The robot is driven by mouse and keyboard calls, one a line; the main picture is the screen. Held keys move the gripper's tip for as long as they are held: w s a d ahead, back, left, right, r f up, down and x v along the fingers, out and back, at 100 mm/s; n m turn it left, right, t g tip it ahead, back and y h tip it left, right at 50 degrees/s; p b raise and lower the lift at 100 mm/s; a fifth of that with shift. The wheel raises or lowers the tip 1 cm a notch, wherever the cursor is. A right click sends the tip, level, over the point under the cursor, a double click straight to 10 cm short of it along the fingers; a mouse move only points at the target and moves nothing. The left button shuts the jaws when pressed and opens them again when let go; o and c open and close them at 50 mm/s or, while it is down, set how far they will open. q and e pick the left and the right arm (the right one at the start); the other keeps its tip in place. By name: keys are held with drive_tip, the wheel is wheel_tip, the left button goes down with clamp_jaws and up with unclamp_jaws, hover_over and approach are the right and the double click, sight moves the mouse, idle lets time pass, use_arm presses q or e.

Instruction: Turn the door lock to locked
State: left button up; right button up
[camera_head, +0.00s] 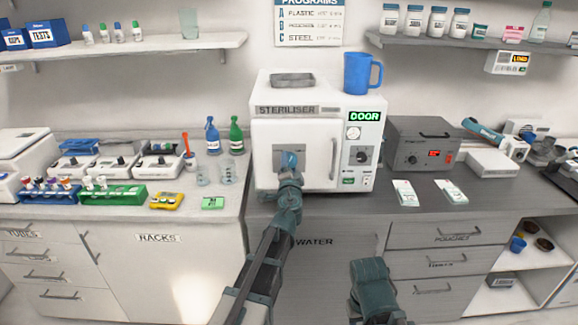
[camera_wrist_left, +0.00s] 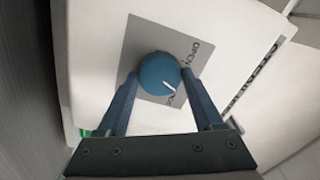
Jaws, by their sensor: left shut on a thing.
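The door lock is a round blue knob (camera_wrist_left: 161,74) with a white pointer line, on a grey plate (camera_wrist_left: 140,52) with partly readable lettering that includes "OPEN". It sits on the white door of the steriliser (camera_head: 262,141), and the knob also shows in the head view (camera_head: 290,159). The pointer slants to the lower right in the left wrist view. My left gripper (camera_wrist_left: 158,88) has its two fingers on either side of the knob, shut on it. My right gripper is not clearly in view; only part of my right arm shows at the lower middle of the head view.
A vertical door handle (camera_head: 333,158) is just right of the knob. A blue mug (camera_head: 358,73) and a grey tray (camera_head: 292,80) stand on top of the steriliser. A grey device (camera_head: 422,143) stands to its right, and beakers and bottles stand to its left.

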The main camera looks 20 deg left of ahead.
use_arm(q)
drive_tip(key=shift+m, duration=2.3)
drive_tip(key=o, duration=1.4)
drive_tip(key=shift+c, duration=0.2)
drive_tip(key=shift+s, duration=0.1)
